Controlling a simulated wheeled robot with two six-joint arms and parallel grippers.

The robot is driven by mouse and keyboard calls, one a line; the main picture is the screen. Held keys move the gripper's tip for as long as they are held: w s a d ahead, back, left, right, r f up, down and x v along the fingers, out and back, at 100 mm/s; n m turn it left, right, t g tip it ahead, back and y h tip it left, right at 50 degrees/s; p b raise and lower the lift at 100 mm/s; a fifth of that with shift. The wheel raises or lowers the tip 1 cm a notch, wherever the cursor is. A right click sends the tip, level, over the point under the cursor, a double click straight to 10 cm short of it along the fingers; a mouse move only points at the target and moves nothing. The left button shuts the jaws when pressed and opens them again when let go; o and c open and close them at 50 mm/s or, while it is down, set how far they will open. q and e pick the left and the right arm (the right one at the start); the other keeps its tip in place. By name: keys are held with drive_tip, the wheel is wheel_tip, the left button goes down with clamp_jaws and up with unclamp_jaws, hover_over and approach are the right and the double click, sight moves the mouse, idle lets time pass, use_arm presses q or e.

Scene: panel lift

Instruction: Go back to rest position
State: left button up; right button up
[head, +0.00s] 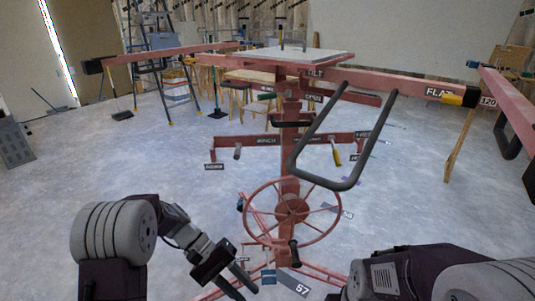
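A red panel lift (289,165) stands upright ahead of me, with a spoked handwheel (316,193) low on its mast. A pale flat piece (318,55) lies on its top. A dark grey U-shaped bar (306,140) hangs in front of the right side. My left gripper (241,285) is low in the picture, left of and below the wheel; its two fingers are apart with nothing seen between them. It looks clear of the wheel. My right arm is at the lower right, but its gripper is not visible.
Long red arms of the lift reach out left (160,52) and right (400,83), with a further red beam (510,110) at the right edge. A stepladder (150,50), stools and a wooden table stand behind. The grey floor (80,165) at left is mostly clear.

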use_arm(q)
drive_tip(key=s+a+r+m+t+y+p, duration=0.1)
drive_tip(key=s+a+r+y+p, duration=0.35)
drive_tip(key=r, duration=0.45)
drive_tip(key=s+a+f+m+t+y+p, duration=0.1)
drive_tip(key=s+a+f+t+y, duration=0.1)
drive_tip(key=a+f+t+y, duration=0.2)
drive_tip(key=a, duration=0.3)
drive_tip(key=shift+s+a, duration=0.15)
use_arm(e)
wheel_tip(320, 180, up, 9)
drive_tip(key=shift+r, duration=0.15)
use_arm(q)
drive_tip(key=shift+f, duration=0.1)
